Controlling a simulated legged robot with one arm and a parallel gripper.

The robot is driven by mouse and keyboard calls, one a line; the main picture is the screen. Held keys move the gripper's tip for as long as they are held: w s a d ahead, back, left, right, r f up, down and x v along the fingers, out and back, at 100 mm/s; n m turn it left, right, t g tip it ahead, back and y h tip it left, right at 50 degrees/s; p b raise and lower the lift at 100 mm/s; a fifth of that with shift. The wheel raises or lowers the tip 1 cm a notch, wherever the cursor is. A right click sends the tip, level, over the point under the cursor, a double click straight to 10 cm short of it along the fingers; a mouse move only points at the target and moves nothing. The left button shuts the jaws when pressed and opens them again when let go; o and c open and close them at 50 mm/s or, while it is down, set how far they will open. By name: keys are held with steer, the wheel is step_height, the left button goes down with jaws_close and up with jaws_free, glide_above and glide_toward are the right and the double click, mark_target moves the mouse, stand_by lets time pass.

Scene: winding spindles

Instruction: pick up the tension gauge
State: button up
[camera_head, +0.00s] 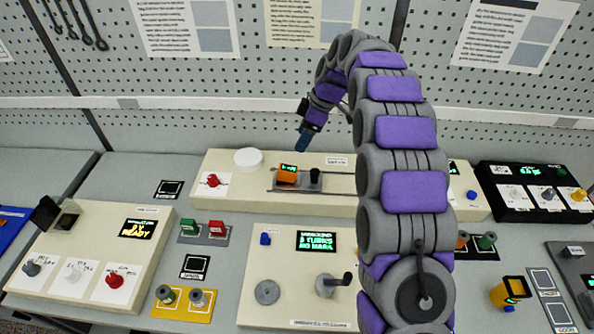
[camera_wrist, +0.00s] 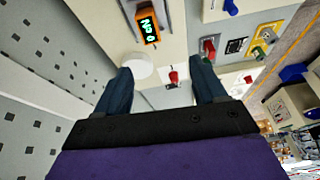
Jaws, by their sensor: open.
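An orange block with a lit green display (camera_head: 287,173) looks like the tension gauge; no label on it is readable. It sits at the left end of a slide rail on the long cream console. It also shows at the top of the wrist view (camera_wrist: 147,26), beyond the fingertips. My gripper (camera_head: 303,141) is above and behind the console in the head view, apart from the block. In the wrist view its two blue fingers (camera_wrist: 161,72) are spread with nothing held between them.
A dark post (camera_head: 315,176) stands right beside the orange block. A white disc (camera_head: 248,159) and red knob (camera_head: 212,181) are to the left. A cream winding console (camera_head: 280,240) with a crank stands in front. A yellow-orange device (camera_head: 508,290) stands at right.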

steer(key=w, duration=0.2)
steer(key=b, duration=0.2)
glide_toward(287, 167)
steer(key=shift+n, duration=0.4)
steer(key=x, duration=0.7)
steer(key=shift+a, duration=0.15)
steer(key=x, duration=0.5)
steer(key=shift+s+f+b, duration=0.1)
steer(key=shift+b, duration=0.3)
steer(key=c, duration=1.3)
